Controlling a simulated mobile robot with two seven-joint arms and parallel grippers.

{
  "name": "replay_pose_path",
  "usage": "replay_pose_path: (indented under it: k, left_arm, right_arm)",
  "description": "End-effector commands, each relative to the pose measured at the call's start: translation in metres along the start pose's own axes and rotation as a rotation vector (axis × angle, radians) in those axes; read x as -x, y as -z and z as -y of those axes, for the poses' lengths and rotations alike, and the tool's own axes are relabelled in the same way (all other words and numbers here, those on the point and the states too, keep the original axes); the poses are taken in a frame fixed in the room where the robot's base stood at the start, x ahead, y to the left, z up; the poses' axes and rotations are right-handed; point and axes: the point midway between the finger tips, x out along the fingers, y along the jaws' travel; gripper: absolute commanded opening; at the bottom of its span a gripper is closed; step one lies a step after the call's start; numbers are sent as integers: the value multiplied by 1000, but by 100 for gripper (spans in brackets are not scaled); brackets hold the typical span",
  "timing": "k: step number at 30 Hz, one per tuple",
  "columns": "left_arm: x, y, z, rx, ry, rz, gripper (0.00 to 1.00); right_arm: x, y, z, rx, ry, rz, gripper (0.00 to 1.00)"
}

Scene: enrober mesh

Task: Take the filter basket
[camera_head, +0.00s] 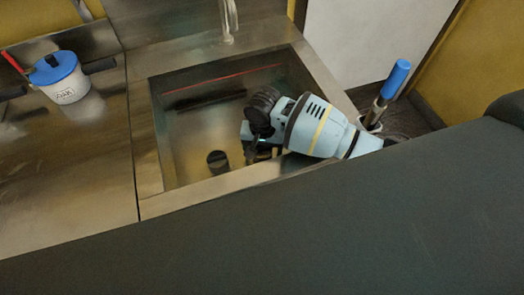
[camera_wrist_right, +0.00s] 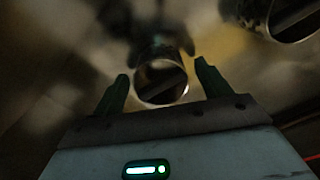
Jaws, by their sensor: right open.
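A small dark cylinder (camera_head: 218,161), which looks like the filter basket, stands on the floor of the steel sink (camera_head: 150,178). My right gripper (camera_head: 252,157) reaches down into the sink just right of it, apart from it in the head view. In the right wrist view my right gripper (camera_wrist_right: 161,70) is open, with a round metal-rimmed opening (camera_wrist_right: 162,82) showing between its fingers. Whether they touch it I cannot tell. A second round-rimmed thing (camera_wrist_right: 292,20) is at upper right; I cannot tell which one is the basket. My left gripper is not in view.
A white tub with a blue lid (camera_head: 65,79) stands on the steel counter (camera_head: 70,160) at left, with a red-handled thing beside it. A faucet (camera_head: 228,25) rises behind the sink. A blue-handled tool (camera_head: 396,80) stands at right. The counter's front is clear.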

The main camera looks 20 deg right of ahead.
Motion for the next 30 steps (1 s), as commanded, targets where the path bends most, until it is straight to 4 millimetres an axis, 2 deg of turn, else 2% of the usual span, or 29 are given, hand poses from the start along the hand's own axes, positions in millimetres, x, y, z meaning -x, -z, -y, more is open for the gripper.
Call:
replay_pose_path:
  k: [2, 9, 20, 27, 30]
  left_arm:
    - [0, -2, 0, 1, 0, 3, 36]
    - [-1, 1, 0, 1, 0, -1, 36]
    - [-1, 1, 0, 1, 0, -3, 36]
    - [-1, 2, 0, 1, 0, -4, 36]
    - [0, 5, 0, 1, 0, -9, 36]
  right_arm:
    - [-5, 0, 0, 0, 0, 0, 76]
    - [-5, 0, 0, 0, 2, -3, 76]
    - [-5, 0, 0, 0, 1, -2, 31]
    - [-4, 0, 0, 0, 2, -2, 28]
    - [3, 1, 1, 0, 4, -4, 28]
